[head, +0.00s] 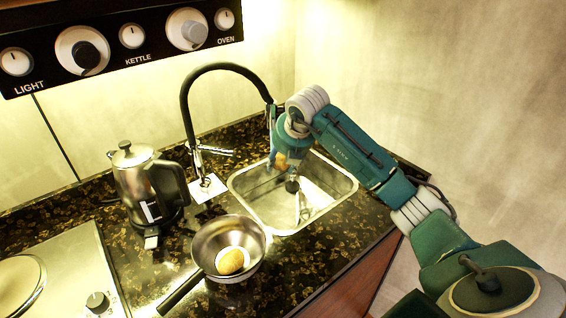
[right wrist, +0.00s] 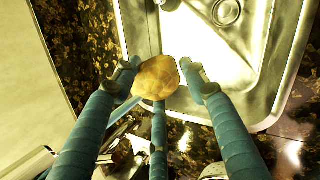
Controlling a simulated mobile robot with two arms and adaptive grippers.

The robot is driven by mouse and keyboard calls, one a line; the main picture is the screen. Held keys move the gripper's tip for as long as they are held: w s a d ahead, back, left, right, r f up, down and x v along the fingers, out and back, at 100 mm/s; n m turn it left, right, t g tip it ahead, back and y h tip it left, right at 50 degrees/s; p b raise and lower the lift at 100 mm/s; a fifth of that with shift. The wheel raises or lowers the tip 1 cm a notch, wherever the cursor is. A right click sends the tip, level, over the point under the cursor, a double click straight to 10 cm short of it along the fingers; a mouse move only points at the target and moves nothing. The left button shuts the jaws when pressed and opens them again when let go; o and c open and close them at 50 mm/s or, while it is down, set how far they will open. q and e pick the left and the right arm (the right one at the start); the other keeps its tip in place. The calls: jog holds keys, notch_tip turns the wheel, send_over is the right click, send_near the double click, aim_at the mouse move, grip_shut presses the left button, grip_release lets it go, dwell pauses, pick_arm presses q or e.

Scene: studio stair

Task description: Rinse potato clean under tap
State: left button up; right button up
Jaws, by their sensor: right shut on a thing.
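My right gripper (head: 284,165) reaches down from above over the sink, beneath the end of the tap's hose. In the right wrist view, its blue fingers (right wrist: 160,82) are closed around a brown potato (right wrist: 157,77). In the head view an orange-brown patch of this potato (head: 279,161) shows among the fingers. The black hose tap (head: 187,100) arches over from behind the sink; I cannot tell whether water runs. The steel sink (head: 241,183) also shows in the right wrist view (right wrist: 262,122). My left gripper is not in view.
A metal pan (head: 205,241) with another potato-like thing (head: 230,261) stands in front of the sink. A steel kettle (head: 139,188) stands left of the tap. A hob (head: 70,262) lies at far left. A control panel (head: 160,42) hangs above. A wall bounds the right side.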

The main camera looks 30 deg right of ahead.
jog(key=shift+d, duration=0.2)
dwell(0.3)
jog(key=shift+s+d, duration=0.15)
jog(key=shift+d, duration=0.3)
jog(key=shift+a, duration=0.25)
jog(key=shift+a, duration=0.4)
jog(key=shift+d, duration=0.15)
jog(key=shift+d, duration=0.5)
jog(key=shift+b, duration=0.3)
